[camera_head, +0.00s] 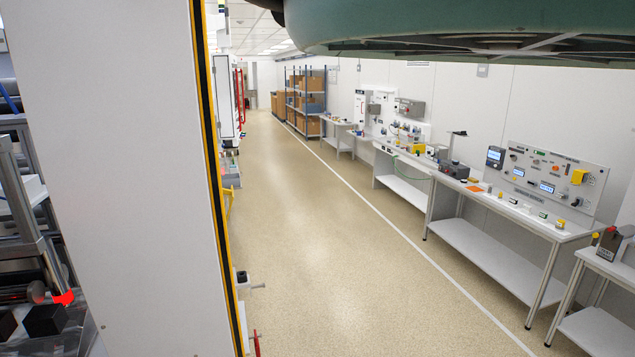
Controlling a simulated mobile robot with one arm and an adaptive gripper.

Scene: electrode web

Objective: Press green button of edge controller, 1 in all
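I cannot tell which thing is the edge controller, and no green button can be made out for sure. A light grey instrument panel (553,182) with small displays, knobs and a yellow part stands on the long bench at the right. A tiny green mark shows near its top, too small to identify. My gripper is not in view.
A tall white machine panel (130,160) with a yellow-and-black edge blocks much of the left. Beside it are metal machine parts and a black block (45,320). The speckled floor aisle (320,240) is clear. Shelves with brown boxes (309,104) stand far back.

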